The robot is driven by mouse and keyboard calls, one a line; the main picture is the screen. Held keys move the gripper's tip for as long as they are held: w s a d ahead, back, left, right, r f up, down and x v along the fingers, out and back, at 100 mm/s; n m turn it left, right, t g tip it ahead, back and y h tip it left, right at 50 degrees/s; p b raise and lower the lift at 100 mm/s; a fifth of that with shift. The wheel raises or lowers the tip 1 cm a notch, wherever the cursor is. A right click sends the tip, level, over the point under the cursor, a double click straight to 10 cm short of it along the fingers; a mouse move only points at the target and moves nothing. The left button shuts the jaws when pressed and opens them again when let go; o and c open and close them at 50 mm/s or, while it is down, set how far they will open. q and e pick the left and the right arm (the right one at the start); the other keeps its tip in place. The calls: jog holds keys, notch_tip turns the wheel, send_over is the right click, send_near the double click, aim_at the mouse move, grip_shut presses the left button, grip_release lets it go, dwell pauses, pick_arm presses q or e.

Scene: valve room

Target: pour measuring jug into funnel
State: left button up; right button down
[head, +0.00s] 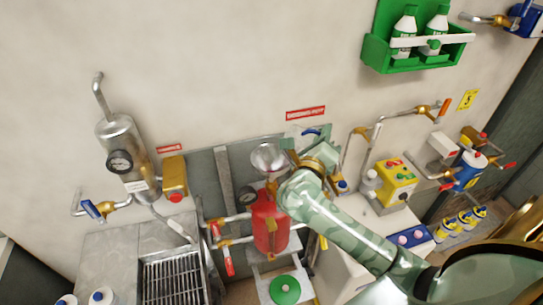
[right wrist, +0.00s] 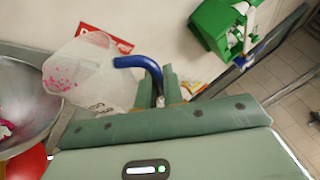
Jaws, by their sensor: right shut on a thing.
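The measuring jug (right wrist: 92,72) is clear and whitish with a blue handle (right wrist: 140,63). In the right wrist view it looks tilted, beside and partly over the funnel's rim, with pink specks in it. My right gripper (right wrist: 162,92) is shut on the jug's handle; in the head view the gripper (head: 318,152) hides part of the jug. The metal funnel (head: 270,158) stands on top of a red vessel (head: 268,218). The funnel (right wrist: 30,105) also shows at the left of the wrist view, with a pink patch inside. I see no clear stream. My left gripper is out of view.
A steel cylinder with a gauge (head: 122,150) is on the wall at left, above a grated sink (head: 172,278). Right of my forearm is a yellow button box (head: 396,182). A green bottle shelf (head: 415,55) hangs above. A green disc (head: 284,290) lies below the vessel.

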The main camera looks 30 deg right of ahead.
jog(key=shift+s+d+f+m+g+y+p, duration=0.2)
jog(key=shift+d+f+m+g+y+p, duration=0.15)
jog(key=shift+m, duration=0.55)
jog(key=s+d+f+m+y+b, duration=0.2)
jog(key=d+f+m+y+b, duration=0.3)
jog(key=f, duration=0.4)
jog(key=shift+d+f+m+g+b, duration=0.15)
jog(key=shift+d+m+g+b, duration=0.3)
jog(key=shift+m+b, duration=0.55)
jog(key=shift+s, duration=0.15)
